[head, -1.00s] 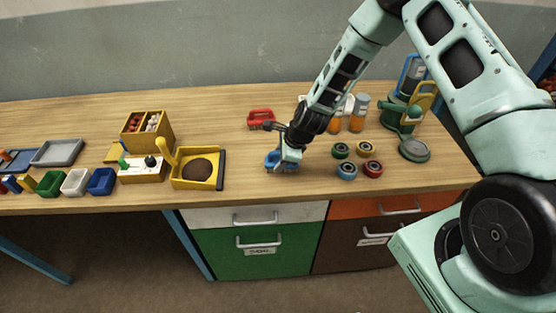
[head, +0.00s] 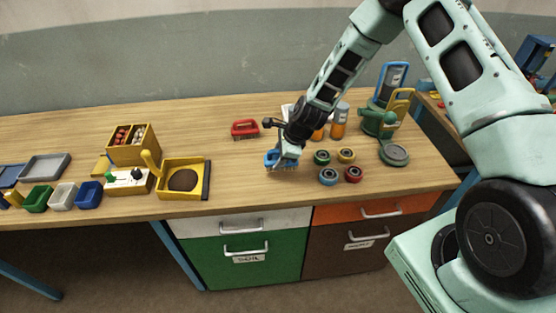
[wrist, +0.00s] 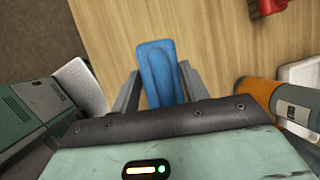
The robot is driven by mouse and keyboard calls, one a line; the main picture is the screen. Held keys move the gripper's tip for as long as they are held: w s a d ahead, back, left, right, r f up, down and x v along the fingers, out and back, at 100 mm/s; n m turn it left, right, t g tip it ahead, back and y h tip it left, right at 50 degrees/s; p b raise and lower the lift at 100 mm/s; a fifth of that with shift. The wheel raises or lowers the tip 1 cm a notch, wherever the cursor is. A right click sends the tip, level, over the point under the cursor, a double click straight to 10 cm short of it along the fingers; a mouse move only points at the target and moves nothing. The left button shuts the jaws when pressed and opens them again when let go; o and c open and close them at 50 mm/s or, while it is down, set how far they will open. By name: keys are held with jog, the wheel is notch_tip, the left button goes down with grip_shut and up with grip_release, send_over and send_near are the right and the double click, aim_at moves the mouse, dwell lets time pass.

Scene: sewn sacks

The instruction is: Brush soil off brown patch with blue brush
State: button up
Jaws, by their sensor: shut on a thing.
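My gripper (wrist: 160,92) is shut on the blue brush (wrist: 156,62), whose handle lies between the two fingers in the wrist view. In the head view, the blue brush (head: 272,158) hangs at my gripper (head: 280,162), at or just above the table; I cannot tell if it touches. The brown patch (head: 183,180) is a dark round area inside a yellow tray (head: 196,192) to the left of my gripper. Separate soil grains on it are too small to make out.
A box with a lever (head: 128,182) and small bins (head: 62,196) are at the left. Bare tabletop separates the tray and my gripper.

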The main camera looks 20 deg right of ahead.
jog(key=shift+r+p, duration=1)
jog(key=shift+r, duration=0.9)
